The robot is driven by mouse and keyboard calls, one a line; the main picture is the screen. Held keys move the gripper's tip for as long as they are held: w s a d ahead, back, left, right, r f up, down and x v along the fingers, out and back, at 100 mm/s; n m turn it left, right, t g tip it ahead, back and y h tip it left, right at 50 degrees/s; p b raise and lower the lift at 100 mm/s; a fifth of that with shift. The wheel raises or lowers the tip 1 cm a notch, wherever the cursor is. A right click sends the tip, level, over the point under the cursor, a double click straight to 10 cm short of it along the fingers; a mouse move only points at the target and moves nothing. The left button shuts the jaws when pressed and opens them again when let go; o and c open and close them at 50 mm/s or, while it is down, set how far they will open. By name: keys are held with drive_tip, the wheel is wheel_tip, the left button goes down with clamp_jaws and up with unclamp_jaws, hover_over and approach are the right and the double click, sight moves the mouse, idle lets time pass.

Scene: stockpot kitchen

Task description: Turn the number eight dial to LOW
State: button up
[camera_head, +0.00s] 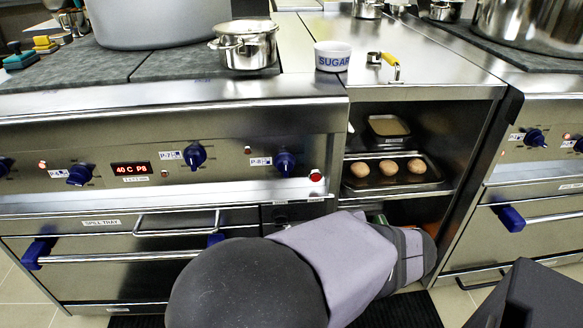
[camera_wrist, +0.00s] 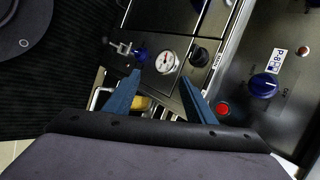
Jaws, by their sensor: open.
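The number eight dial (camera_head: 285,162) is a blue knob on the steel front panel, beside a label that reads P-8. It also shows in the wrist view (camera_wrist: 263,86) at the right, with its label above and to its right. The dial's LOW mark is too small to read. My gripper (camera_wrist: 159,76) is open and empty, its two blue fingers apart. The dial lies to the right of the right finger, clear of both fingers. In the head view my arm covers the lower middle and the fingers are hidden.
A red button (camera_head: 316,175) sits right of and below the dial. Another blue dial (camera_head: 195,155), labelled P-7, and a red display (camera_head: 131,169) are to the left. A gauge (camera_wrist: 167,62) lies beyond my fingers. A tray of buns (camera_head: 387,185) sits in the open shelf.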

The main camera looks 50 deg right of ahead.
drive_tip(key=w+d+r+n+t+h, duration=0.1)
drive_tip(key=w+d+r+t+h, duration=0.2)
drive_tip(key=r, duration=0.4)
drive_tip(key=n+t, duration=0.3)
drive_tip(key=n, duration=0.3)
approach(288, 168)
drive_tip(key=w+d, duration=0.2)
drive_tip(key=shift+s+a+f+y, duration=0.15)
drive_tip(key=shift+f+y, duration=0.25)
drive_tip(key=shift+b+x, duration=0.8)
drive_tip(key=shift+x, duration=2.9)
drive_tip(key=c, duration=1)
